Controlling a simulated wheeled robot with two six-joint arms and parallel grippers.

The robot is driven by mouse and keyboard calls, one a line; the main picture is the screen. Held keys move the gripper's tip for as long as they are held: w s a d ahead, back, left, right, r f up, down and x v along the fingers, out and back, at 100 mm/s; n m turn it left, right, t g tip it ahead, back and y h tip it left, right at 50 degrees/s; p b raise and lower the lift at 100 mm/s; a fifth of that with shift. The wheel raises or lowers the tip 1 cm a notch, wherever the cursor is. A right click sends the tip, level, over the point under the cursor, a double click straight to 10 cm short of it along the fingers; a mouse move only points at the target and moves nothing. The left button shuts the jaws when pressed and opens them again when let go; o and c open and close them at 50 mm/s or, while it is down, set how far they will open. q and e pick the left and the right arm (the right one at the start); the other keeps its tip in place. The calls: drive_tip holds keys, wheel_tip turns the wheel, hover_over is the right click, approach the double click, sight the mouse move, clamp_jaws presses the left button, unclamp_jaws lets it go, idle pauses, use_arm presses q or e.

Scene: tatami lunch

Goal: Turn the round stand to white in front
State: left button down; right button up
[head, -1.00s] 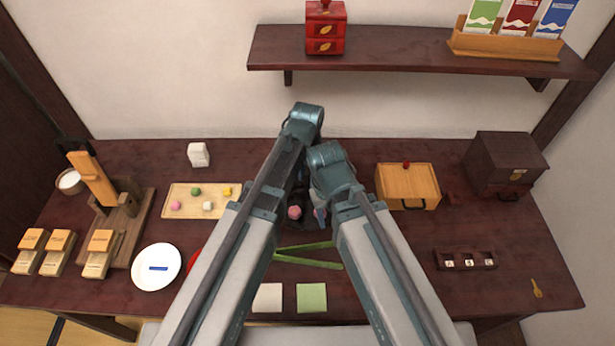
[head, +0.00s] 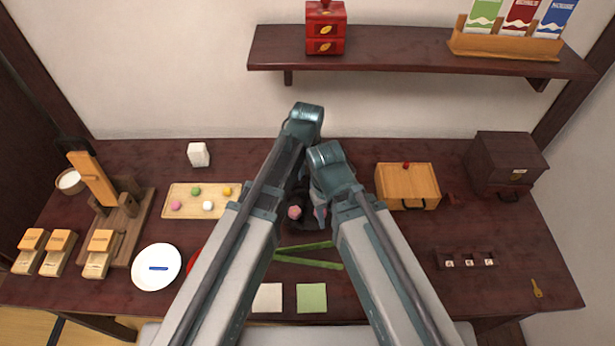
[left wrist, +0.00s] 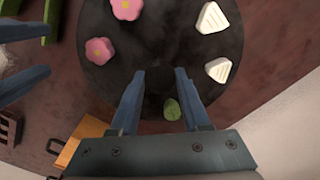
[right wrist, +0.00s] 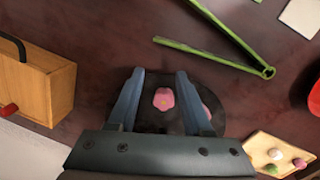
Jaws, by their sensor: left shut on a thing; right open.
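The round stand is a dark disc (left wrist: 205,55) under my left gripper (left wrist: 160,76) in the left wrist view. Two pink flower pieces (left wrist: 100,50) lie on its side nearest the green tongs. Two white triangular pieces (left wrist: 217,69) lie on the side away from the wooden box, and a green piece (left wrist: 172,109) lies toward the wall. My left gripper is shut on the stand's dark central knob. My right gripper (right wrist: 160,75) is open and empty, apart from the stand, with a pink piece (right wrist: 164,99) showing between its fingers. In the head view my arms hide most of the stand.
Green tongs (head: 300,262) lie in front of the stand. A wooden box (head: 407,180) stands to the right, a tray of sweets (head: 182,190) to the left. A white plate (head: 143,279) and two paper squares (head: 312,297) are nearer the front. A shelf (head: 400,45) hangs behind.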

use_arm(q)
drive_tip(key=shift+n, duration=12)
drive_tip(key=shift+c, duration=1.8)
unclamp_jaws()
